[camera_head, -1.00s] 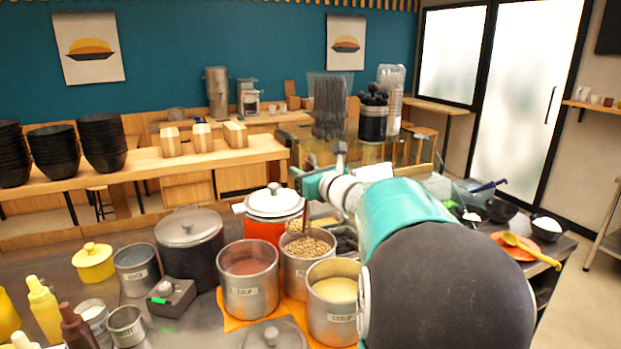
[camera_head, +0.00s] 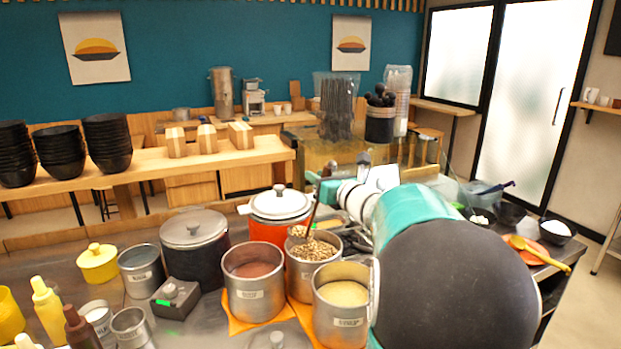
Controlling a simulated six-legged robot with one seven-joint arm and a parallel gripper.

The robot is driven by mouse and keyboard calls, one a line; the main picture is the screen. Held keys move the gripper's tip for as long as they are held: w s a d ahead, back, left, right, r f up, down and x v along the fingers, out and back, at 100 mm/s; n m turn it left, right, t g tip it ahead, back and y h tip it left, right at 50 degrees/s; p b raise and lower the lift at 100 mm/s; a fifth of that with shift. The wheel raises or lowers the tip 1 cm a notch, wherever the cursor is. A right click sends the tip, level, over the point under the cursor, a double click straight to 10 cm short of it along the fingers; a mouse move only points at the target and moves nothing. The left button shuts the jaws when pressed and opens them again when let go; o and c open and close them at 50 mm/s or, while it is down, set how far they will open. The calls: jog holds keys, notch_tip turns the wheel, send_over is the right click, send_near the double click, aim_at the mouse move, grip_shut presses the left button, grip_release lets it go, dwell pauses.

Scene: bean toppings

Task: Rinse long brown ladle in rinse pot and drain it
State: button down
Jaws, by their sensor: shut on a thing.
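The long brown ladle shows as a thin dark handle (camera_head: 312,215), tilted, its top at my gripper (camera_head: 318,181). My gripper is small in view and partly hidden by my own arm; it is shut on the handle. The ladle's lower end is at the metal pot of beans (camera_head: 302,281); its bowl is not clearly visible among the beans. Which pot is the rinse pot I cannot tell for sure; a metal pot with a small unreadable label (camera_head: 141,272) stands at the left.
An orange pot with a white lid (camera_head: 281,206) stands behind the beans. A pot of reddish-brown contents (camera_head: 253,291) and a pot of yellow contents (camera_head: 341,316) stand in front. A dark lidded pot (camera_head: 195,250) and yellow lidded pot (camera_head: 97,265) are left.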

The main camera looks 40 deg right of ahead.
jog(key=shift+s+d+f+m+t+h, duration=0.4)
jog(key=shift+s+d+f+m, duration=0.9)
jog(key=shift+d+m, duration=1.7)
jog(key=shift+s+d+f+m+t+h, duration=0.2)
jog(key=shift+s+d+f+m+h, duration=0.4)
jog(key=shift+d+f+m, duration=2.3)
jog(key=s+d+f+m+h, duration=0.1)
jog(key=d+f+m+h, duration=0.1)
jog(key=d+f+m, duration=0.5)
jog(key=shift+s+f, duration=0.35)
jog(key=shift+f, duration=0.75)
